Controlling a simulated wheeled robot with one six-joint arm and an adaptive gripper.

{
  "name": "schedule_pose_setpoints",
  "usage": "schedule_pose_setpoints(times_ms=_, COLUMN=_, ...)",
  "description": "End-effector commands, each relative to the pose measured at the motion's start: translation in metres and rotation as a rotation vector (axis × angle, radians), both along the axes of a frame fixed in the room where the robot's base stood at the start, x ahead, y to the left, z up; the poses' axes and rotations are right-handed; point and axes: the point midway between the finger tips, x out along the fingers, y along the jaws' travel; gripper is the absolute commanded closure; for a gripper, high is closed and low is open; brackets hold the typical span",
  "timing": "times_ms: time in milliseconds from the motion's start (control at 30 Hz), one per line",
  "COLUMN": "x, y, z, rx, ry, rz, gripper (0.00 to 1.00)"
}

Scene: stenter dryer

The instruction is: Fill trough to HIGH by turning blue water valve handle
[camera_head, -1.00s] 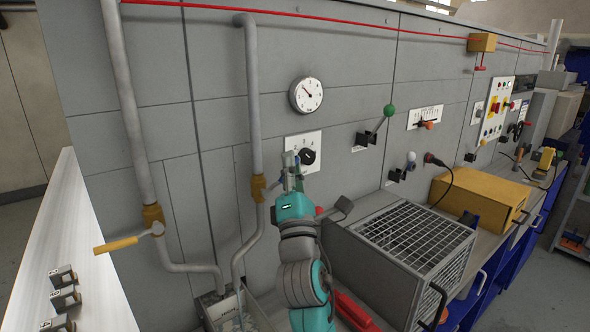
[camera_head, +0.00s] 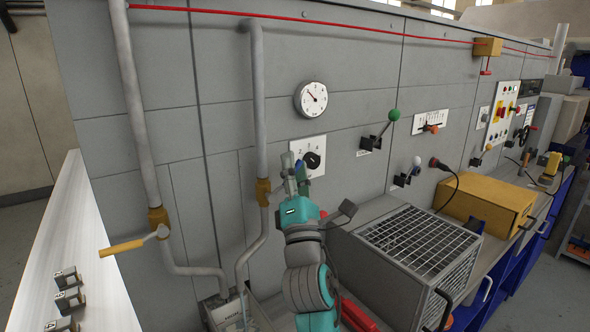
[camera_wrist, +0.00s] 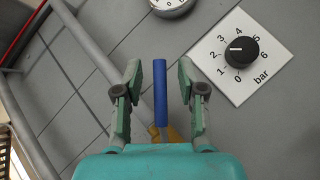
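The blue valve handle (camera_wrist: 160,92) stands between the fingers of my gripper (camera_wrist: 160,95) in the wrist view, with a gap on each side. The fingers are apart and not closed on it. Its yellow valve body (camera_wrist: 174,133) shows behind, on a grey pipe. In the head view my gripper (camera_head: 296,177) is in front of the panel, right of the yellow valve body (camera_head: 263,192), and largely hides the blue handle. The trough (camera_head: 212,314) is a grey metal box at the pipes' lower ends. Its water level cannot be read.
A black pressure knob (camera_head: 312,160) on a white plate sits just beside my gripper, below a round gauge (camera_head: 311,99). A yellow-handled valve (camera_head: 122,247) is on the left pipe. A wire cage box (camera_head: 415,240) stands close to the right of my arm.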

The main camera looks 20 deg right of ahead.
Motion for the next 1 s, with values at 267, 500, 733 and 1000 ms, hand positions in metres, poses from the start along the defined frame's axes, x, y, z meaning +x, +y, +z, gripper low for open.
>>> schedule_pose_setpoints(times_ms=267, x=-0.011, y=0.002, z=-0.009, rx=-0.001, ry=0.002, rz=0.000, gripper=0.60)
schedule_pose_setpoints(times_ms=500, x=-0.041, y=0.007, z=-0.035, rx=-0.002, ry=0.003, rz=0.001, gripper=0.60)
schedule_pose_setpoints(times_ms=733, x=-0.070, y=0.011, z=-0.059, rx=-0.001, ry=0.003, rz=-0.001, gripper=0.60)
schedule_pose_setpoints(times_ms=1000, x=-0.089, y=0.015, z=-0.073, rx=0.000, ry=0.001, rz=0.001, gripper=0.60)
